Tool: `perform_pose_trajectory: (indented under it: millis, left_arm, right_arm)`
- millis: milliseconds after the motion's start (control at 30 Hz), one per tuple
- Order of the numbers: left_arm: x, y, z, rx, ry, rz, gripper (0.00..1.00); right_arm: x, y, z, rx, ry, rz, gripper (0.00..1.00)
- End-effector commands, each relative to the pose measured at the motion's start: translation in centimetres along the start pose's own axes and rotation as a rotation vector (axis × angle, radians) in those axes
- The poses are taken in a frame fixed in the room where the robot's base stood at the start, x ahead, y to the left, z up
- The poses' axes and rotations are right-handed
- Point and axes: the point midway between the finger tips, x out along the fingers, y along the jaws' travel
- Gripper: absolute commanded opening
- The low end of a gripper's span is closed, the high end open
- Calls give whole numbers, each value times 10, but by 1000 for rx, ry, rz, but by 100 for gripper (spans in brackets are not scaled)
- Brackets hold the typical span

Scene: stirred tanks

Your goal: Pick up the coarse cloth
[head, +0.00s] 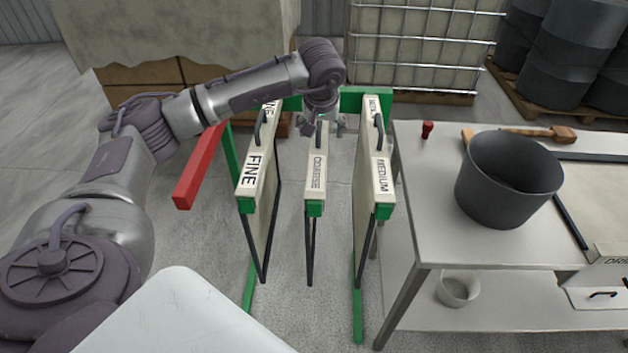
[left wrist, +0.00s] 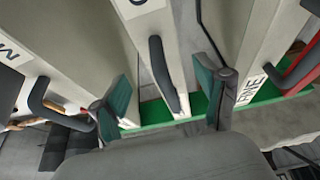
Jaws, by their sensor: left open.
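The coarse cloth (head: 317,188) hangs as a narrow framed panel with a pale, labelled top bar, in the middle of a green rack. In the left wrist view its top bar (left wrist: 152,30) carries a dark handle (left wrist: 162,75). My left gripper (head: 323,124) is over the far part of this bar, pointing down. In the left wrist view the gripper (left wrist: 163,90) is open, with one green-padded finger on each side of the handle. I cannot tell whether the fingers touch it. My right gripper is not in view.
The FINE panel (head: 258,165) hangs to the left and the MEDIUM panel (head: 379,165) to the right, with narrow gaps between. A steel table (head: 430,215) with a dark bucket (head: 508,185) stands at right. A red bar (head: 200,168) juts out at left.

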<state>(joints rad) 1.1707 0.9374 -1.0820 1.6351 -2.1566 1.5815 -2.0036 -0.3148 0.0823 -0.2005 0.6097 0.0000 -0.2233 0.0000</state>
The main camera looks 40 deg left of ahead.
Motion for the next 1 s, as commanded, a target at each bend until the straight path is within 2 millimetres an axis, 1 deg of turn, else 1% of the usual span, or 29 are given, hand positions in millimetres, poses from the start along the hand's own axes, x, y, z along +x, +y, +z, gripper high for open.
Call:
perform_pose_trajectory:
  millis: [33, 100, 200, 300, 400, 533, 667, 767, 1000]
  left_arm:
    - [2, 0, 0, 0, -1, -1, 74]
    - [9, -2, -2, 0, -3, -2, 74]
    - [23, -4, -5, -1, -5, -3, 74]
    - [39, -4, -5, 0, -4, -1, 74]
    - [49, -4, -5, 1, -1, 0, 74]
    - [53, -4, -5, 1, 0, 1, 74]
    - [53, -4, -5, 1, 0, 1, 74]
    - [52, -4, -5, 1, 0, 1, 59]
    - [52, -4, -5, 0, 0, 1, 19]
  right_arm:
    - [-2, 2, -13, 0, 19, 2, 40]
    - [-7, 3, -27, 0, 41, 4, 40]
    - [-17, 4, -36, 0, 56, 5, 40]
    - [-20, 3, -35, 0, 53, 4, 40]
    - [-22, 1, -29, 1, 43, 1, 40]
    - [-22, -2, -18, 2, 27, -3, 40]
    - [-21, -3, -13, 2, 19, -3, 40]
    - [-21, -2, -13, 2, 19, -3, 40]
    - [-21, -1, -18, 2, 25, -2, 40]
